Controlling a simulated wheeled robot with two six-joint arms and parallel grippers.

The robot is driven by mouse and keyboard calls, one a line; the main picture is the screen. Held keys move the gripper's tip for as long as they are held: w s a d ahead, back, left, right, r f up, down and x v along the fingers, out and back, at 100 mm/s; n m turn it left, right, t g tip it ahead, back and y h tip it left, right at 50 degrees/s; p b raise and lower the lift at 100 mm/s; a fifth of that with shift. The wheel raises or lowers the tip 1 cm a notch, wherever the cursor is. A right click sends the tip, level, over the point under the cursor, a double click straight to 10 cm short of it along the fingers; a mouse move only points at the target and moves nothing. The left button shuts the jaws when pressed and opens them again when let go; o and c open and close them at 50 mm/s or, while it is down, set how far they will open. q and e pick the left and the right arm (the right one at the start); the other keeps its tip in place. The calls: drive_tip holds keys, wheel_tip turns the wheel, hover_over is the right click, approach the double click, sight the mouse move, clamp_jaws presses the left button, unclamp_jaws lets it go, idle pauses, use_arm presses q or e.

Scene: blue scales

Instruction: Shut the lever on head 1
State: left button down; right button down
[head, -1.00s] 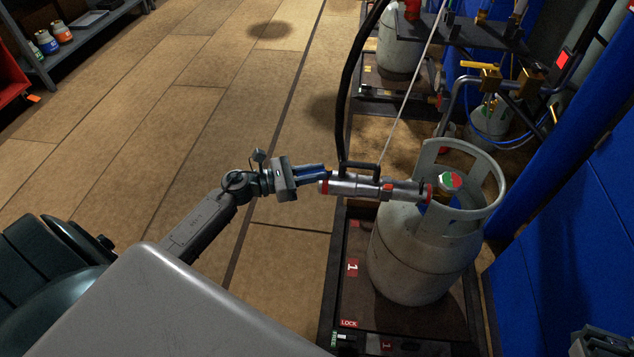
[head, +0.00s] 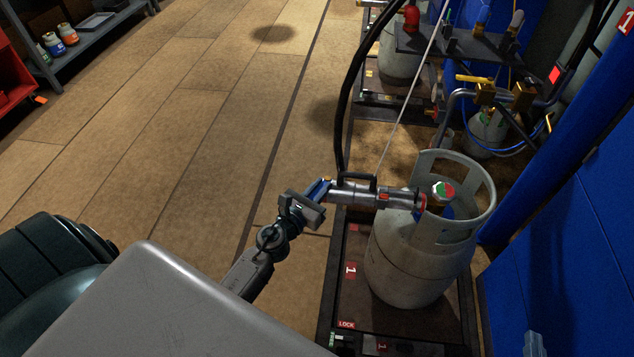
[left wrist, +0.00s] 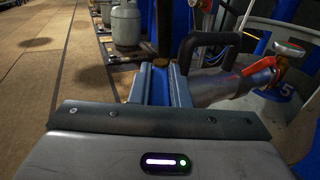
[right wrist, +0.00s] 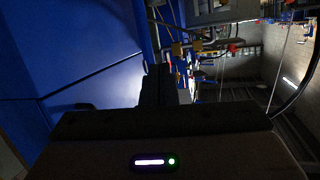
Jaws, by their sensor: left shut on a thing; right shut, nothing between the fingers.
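Filling head 1 (head: 352,192) is a silver barrel with a black loop handle and red parts. It lies nearly level against the valve (head: 441,192) of the grey gas cylinder (head: 408,262). My left gripper (head: 320,188) is at the barrel's rear end. Its blue fingers are shut on a thin part there, seemingly the lever, mostly hidden by the fingers. The left wrist view shows the fingers (left wrist: 160,84) beside the barrel (left wrist: 228,86) and black handle (left wrist: 210,44). My right gripper (right wrist: 158,86) is shut and empty, away from the head beside the blue panels.
The cylinder stands on a dark scale (head: 345,285) marked 1, with a LOCK label. A black hose (head: 345,110) rises from the head. More cylinders and pipework (head: 500,95) stand behind. Blue panels (head: 560,260) close the right side.

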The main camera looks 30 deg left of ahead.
use_arm(q)
drive_tip(key=shift+d+n+y, duration=0.3)
drive_tip(key=shift+n+y, duration=0.2)
drive_tip(key=shift+y, duration=0.3)
drive_tip(key=shift+d+n+y, duration=0.1)
drive_tip(key=shift+n+y, duration=0.3)
drive_tip(key=shift+w+d+n+g+y+b, duration=0.1)
drive_tip(key=shift+d+n+g+y+b, duration=0.15)
drive_tip(key=shift+n+y, duration=0.45)
drive_tip(key=shift+s+d+n+g+y+b, duration=0.15)
drive_tip(key=shift+n+y+b, duration=0.2)
drive_tip(key=shift+y, duration=0.7)
drive_tip(key=shift+w+d+n+g+y+b, duration=0.15)
drive_tip(key=shift+n+g+y+b, duration=0.1)
drive_tip(key=shift+n+y, duration=0.45)
use_arm(e)
wheel_tip(320, 180, up, 8)
drive_tip(key=w+t, duration=0.2)
drive_tip(key=t, duration=0.3)
drive_tip(key=shift+w+d+r, duration=0.15)
drive_tip(key=shift+w+d, duration=0.2)
use_arm(q)
drive_tip(key=shift+a, duration=0.1)
drive_tip(key=c, duration=1.4)
unclamp_jaws()
drive_tip(key=shift+a, duration=0.1)
use_arm(e)
drive_tip(key=shift+a, duration=0.1)
use_arm(q)
drive_tip(key=shift+o, duration=0.2)
